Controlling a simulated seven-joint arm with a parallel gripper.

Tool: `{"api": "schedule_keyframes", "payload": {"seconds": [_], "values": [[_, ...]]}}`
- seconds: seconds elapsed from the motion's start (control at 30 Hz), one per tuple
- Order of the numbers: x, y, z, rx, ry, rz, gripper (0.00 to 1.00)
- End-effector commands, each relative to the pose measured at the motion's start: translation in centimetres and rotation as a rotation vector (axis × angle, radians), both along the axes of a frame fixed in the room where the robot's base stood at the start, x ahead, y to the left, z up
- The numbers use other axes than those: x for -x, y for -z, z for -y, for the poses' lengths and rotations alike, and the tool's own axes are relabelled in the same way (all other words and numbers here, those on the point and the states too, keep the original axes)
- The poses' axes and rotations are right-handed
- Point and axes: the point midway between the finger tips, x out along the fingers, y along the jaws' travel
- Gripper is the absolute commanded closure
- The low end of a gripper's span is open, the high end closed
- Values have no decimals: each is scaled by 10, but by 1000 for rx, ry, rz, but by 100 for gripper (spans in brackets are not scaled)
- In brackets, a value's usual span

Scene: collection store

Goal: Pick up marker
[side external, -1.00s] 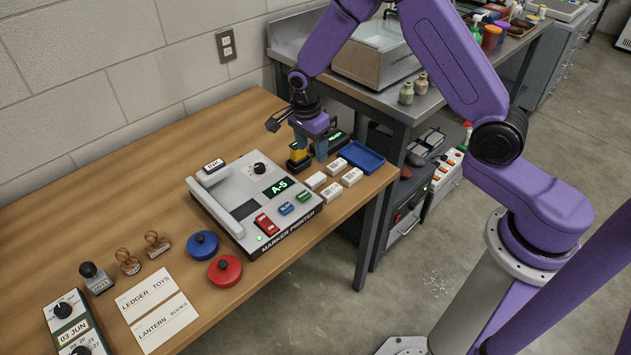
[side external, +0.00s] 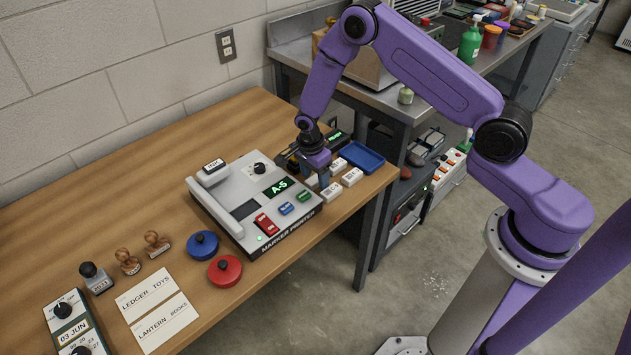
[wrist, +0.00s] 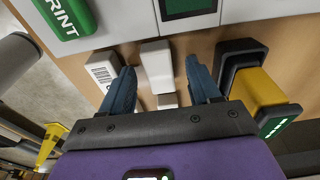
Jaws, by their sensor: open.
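The markers look like small white labelled blocks beside the printer. In the side view one marker (side external: 352,177) and another (side external: 331,191) show clearly, a third (side external: 338,167) behind them. My gripper (side external: 311,176) is low over the group at the printer's right corner and hides part of it. In the wrist view my gripper (wrist: 160,74) is open, with a white block (wrist: 157,64) between its fingers in the picture. I cannot tell if either finger touches it. A labelled white block (wrist: 102,68) lies just left of the left finger.
The grey marker printer (side external: 240,190), reading A-5, stands close left of my gripper. A blue tray (side external: 362,157) lies right of the markers near the table edge. A yellow-and-black item (wrist: 262,88) stands close to the right finger. Stamps and red and blue round items occupy the front-left table.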

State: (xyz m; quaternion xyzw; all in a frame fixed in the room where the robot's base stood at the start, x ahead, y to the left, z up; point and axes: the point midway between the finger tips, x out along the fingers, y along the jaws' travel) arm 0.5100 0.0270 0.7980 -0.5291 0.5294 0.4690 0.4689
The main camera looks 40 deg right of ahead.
Motion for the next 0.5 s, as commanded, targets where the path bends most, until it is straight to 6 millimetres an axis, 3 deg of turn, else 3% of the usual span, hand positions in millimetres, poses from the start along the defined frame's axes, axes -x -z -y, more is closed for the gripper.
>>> {"api": "schedule_keyframes", "payload": {"seconds": [0.3,0.5], "values": [[0,4,1,0,0,1,38],[0,4,0,0,0,1,98]]}}
